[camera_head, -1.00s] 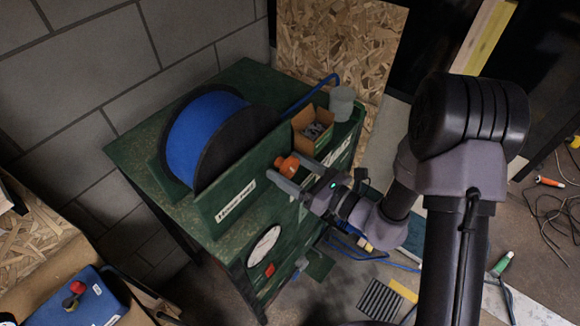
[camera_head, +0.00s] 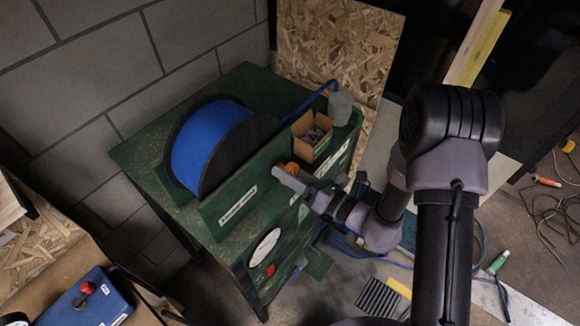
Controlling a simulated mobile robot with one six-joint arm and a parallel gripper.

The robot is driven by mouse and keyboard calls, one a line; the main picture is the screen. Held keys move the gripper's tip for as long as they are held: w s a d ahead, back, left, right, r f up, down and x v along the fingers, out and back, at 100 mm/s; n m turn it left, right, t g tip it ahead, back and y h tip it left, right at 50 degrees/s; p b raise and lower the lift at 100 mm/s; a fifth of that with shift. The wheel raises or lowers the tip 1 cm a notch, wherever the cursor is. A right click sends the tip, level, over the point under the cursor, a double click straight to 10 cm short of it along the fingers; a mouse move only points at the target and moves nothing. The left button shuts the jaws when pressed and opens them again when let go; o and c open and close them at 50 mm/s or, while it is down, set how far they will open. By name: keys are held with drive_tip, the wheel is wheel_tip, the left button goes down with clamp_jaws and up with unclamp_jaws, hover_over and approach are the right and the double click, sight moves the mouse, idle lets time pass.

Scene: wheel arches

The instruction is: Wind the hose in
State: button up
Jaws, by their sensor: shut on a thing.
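The hose reel (camera_head: 245,155) has a dark round flange and is wound with blue hose (camera_head: 203,143). It stands on a green bench (camera_head: 150,165) behind a labelled front plate (camera_head: 236,205). The hose leaves to the right past a grey cup and also shows on the floor (camera_head: 375,258). My gripper (camera_head: 288,174) is at the bench's front edge, shut on an orange knob (camera_head: 292,167). One finger shows in front of the knob; the other finger and most of the knob are hidden. Whether the knob joins the reel cannot be seen.
A cardboard box of small parts (camera_head: 312,138) and a grey cup (camera_head: 340,107) stand close behind my gripper. A dial (camera_head: 265,247) and red button (camera_head: 270,270) are on the bench front. A blue control box (camera_head: 85,300) is lower left. Cables lie on the floor at right.

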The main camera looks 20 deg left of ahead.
drive_tip(key=o, duration=1.4)
drive_tip(key=shift+c, duration=0.2)
drive_tip(key=v, duration=1.7)
drive_tip(key=shift+d, duration=0.25)
drive_tip(key=shift+s, duration=0.1)
